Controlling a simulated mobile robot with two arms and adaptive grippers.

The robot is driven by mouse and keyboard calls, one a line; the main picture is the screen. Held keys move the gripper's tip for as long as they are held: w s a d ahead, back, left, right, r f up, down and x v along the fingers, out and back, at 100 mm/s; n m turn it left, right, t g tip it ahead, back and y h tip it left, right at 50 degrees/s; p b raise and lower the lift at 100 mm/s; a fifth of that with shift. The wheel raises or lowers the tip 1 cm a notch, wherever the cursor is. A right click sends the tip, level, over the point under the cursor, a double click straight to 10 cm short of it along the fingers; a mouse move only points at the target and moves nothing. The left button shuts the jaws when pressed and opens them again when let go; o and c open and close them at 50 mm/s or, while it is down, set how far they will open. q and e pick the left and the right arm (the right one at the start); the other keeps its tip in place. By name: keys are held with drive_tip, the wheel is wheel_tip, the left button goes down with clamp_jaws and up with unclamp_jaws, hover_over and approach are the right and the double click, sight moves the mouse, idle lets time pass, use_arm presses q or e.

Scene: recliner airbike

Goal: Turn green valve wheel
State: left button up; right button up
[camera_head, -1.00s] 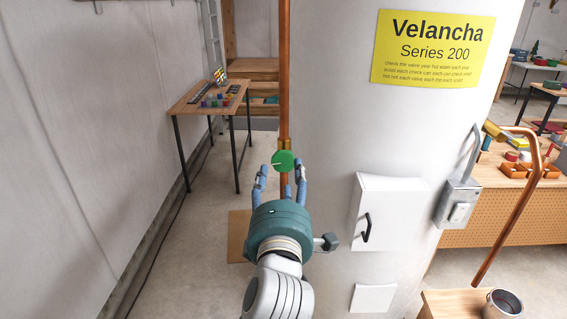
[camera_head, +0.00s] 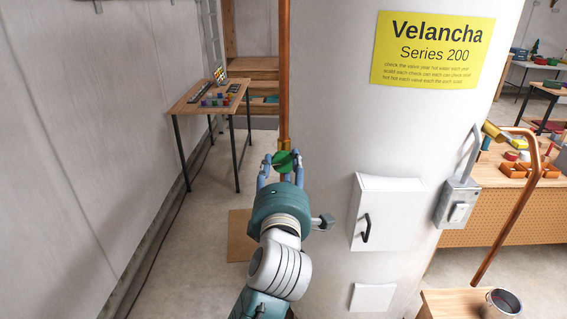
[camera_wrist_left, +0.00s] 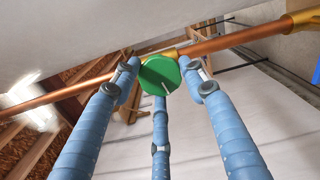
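The green valve wheel (camera_head: 283,162) is a round disc on the upright copper pipe, in front of the white tank's left side. It also shows in the left wrist view (camera_wrist_left: 160,75), with a pale mark near its lower edge. My left gripper (camera_head: 283,165) is at the wheel, with its blue fingers around the rim. In the left wrist view its three fingertips (camera_wrist_left: 160,72) come in at the left, right and bottom of the wheel and appear to touch it. The exact contact is too small to see clearly. My right gripper is not in view.
The copper pipe (camera_head: 284,70) rises behind the wheel. The white tank (camera_head: 335,130) stands close on the right, with a white box (camera_head: 383,212) on its front. A wooden table (camera_head: 190,96) with small coloured items stands back left. Floor is free left of my arm.

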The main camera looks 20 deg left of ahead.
use_arm(q)
drive_tip(key=n, duration=0.3)
drive_tip(key=shift+b, duration=0.3)
drive_tip(key=o, duration=0.7)
drive_tip(key=shift+c, duration=0.2)
drive_tip(key=shift+s, duration=0.1)
drive_tip(key=shift+p+v, duration=0.45)
drive_tip(key=shift+v, duration=2)
